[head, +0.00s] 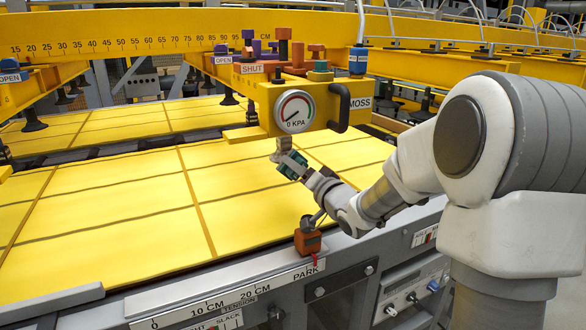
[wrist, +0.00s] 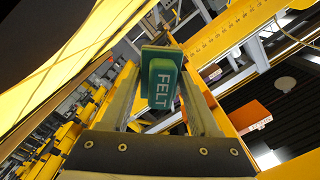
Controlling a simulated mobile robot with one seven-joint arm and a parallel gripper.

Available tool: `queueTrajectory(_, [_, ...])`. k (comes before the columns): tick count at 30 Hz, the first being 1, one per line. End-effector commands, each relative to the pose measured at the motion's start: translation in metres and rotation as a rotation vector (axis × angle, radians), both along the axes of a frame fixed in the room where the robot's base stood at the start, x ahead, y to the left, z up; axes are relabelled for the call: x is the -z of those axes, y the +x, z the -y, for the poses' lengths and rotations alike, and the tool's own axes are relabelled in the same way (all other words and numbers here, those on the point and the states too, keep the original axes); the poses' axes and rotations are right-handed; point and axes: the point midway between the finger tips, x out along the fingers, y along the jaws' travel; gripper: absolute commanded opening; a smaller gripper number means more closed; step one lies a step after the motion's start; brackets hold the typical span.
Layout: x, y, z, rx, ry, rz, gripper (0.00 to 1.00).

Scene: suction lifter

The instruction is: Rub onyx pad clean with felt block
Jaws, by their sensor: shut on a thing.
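The felt block (wrist: 161,82) is green with a white FELT label. It sits between the two fingers of my gripper (wrist: 162,75) in the wrist view, and the fingers are shut on it. In the head view my gripper (head: 289,161) holds the green block (head: 293,165) above the yellow panels, just below the gauge of the yellow lifter (head: 262,98). Dark suction pads (head: 228,98) hang from the lifter frame. I read no onyx label, so I cannot tell which pad is onyx. No contact between block and pad is clear.
Yellow panels (head: 100,235) fill the bench. A gauge (head: 295,111) reads about 0 kPa. The lifter has a black handle (head: 340,107), a MOSS label and coloured blocks on top. An orange box (head: 308,240) stands on the front rail by PARK.

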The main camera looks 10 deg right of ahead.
Motion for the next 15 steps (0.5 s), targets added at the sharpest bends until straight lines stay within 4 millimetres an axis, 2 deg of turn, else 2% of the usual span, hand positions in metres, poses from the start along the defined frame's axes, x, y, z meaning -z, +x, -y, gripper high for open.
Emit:
queueTrajectory(1, [-0.007,0.006,0.024,0.044,-0.019,0.022,0.01])
queueTrajectory(5, [-0.008,0.003,0.025,0.044,-0.020,0.023,0.01])
queueTrajectory(15, [-0.007,-0.029,0.031,0.037,-0.018,0.020,0.01])
